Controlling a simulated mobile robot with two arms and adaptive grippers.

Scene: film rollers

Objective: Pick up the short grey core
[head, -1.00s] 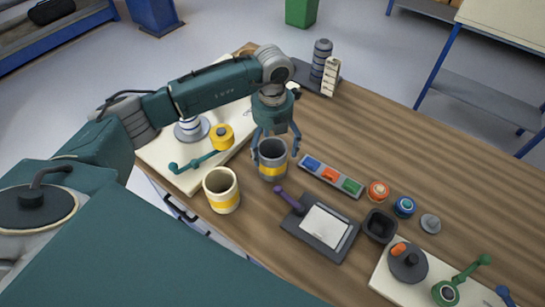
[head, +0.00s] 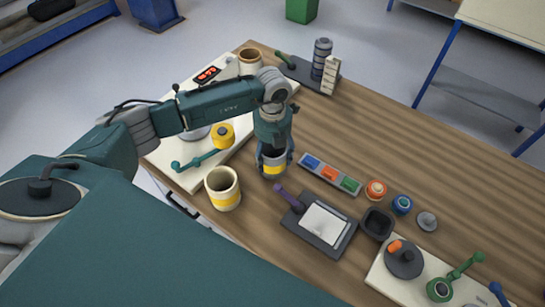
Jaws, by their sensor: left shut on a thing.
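The gripper hides the core's top. I cannot tell whether the core's base is clear of the table. My right gripper is not in view.
A cream core with a yellow band (head: 222,189) stands close at the left. A tray of coloured blocks (head: 330,174) lies at the right, and a dark pad with a white sheet (head: 324,224) lies in front. Bare wood (head: 400,150) is free at the back right.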

